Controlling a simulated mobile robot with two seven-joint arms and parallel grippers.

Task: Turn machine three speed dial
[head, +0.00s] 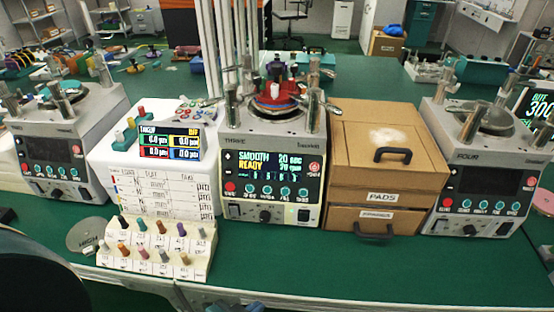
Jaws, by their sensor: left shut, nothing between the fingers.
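Machine three (232,162) stands near the middle of the bench, marked THREE. Its screen (263,163) reads SMOOTH, READY, 20 sec and what looks like 70 rpm. A small black round dial (265,216) sits low in the middle of its front, below a row of teal buttons; its marks are too small to read. My left gripper (45,268) is a dark, close shape in the lower left corner, well left of machine three and touching nothing I can see. Its fingers are hard to make out; it is shut and empty. My right gripper is out of view.
A rack of coloured knobs (150,262) stands in front, left of machine three. A white unit with a display (168,142) is behind it. Cardboard drawers (388,165) stand right of machine three. Machine four (484,160) is further right. The green bench strip (345,255) before machine three is clear.

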